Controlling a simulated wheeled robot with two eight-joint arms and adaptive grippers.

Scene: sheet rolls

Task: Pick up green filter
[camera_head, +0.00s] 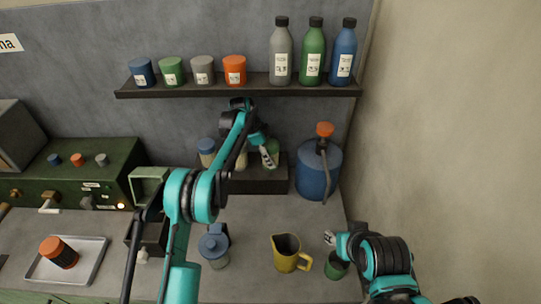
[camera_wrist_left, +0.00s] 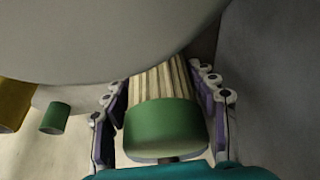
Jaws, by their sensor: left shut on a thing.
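The green filter (camera_head: 273,148) is at the right end of the dark stand under the wall shelf. In the left wrist view the filter (camera_wrist_left: 165,128) shows a green end cap and a pale pleated body. My left gripper (camera_head: 266,155) is shut on it, with one finger on each side of the body in the wrist view. I cannot tell whether the filter still touches the stand. My right gripper (camera_head: 332,239) is low at the right, above a small green cup (camera_head: 336,268); its finger opening is too small to tell.
A blue-capped filter (camera_head: 207,147) and a pale one (camera_head: 241,160) are on the dark stand (camera_head: 262,182). A blue tank (camera_head: 314,172) stands close on the right. The shelf (camera_head: 240,88) overhangs. A yellow pitcher (camera_head: 287,252) and a blue-lidded jar (camera_head: 215,247) stand in front.

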